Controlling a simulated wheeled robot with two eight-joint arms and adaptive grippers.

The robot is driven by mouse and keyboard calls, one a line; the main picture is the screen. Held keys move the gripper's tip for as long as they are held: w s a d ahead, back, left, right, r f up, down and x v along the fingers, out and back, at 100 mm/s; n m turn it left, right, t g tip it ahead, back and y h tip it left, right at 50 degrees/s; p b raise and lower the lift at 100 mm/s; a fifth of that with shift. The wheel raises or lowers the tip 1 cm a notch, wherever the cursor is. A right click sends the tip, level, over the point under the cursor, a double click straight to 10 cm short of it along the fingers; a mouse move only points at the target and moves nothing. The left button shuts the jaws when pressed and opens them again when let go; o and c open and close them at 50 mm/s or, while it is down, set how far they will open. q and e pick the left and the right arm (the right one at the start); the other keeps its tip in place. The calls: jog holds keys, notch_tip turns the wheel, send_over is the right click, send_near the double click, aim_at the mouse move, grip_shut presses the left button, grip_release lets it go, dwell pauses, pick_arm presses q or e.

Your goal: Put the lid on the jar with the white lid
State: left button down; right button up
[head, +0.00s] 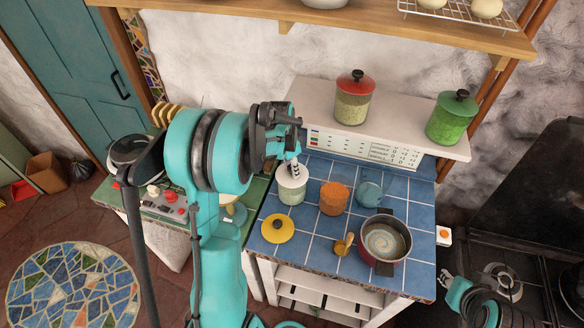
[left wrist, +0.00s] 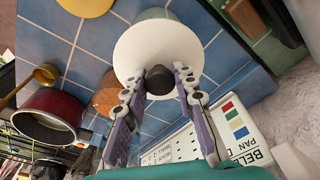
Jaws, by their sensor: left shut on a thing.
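The white lid (head: 292,174) is a round disc with a black knob (left wrist: 160,80). My left gripper (head: 293,160) is shut on that knob, one finger on each side in the left wrist view. The jar (head: 291,194) of pale green glass stands upright on the blue tiled counter, directly below the lid. The lid covers the jar's mouth from above; I cannot tell whether it rests fully on the rim. In the left wrist view the lid (left wrist: 157,45) hides most of the jar. My right gripper (head: 490,305) is at the lower right, its fingers unclear.
Right of the jar stand an orange jar (head: 334,198) and a teal container (head: 369,194). A dark red pot (head: 386,242), a brass ladle (head: 343,245) and a yellow lid (head: 277,229) are nearer. A red-lidded jar (head: 352,105) and a green jar (head: 452,120) stand on the shelf behind.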

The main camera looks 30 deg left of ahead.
pick_arm(q)
jog(key=shift+f, duration=0.1)
dwell(0.5)
jog(key=c, duration=0.6)
grip_release()
jog(key=shift+c, duration=0.2)
jog(key=shift+r, duration=0.2)
jog(key=shift+r+p, duration=2.05)
jog(key=shift+r, duration=1.3)
jog(key=shift+d, duration=0.1)
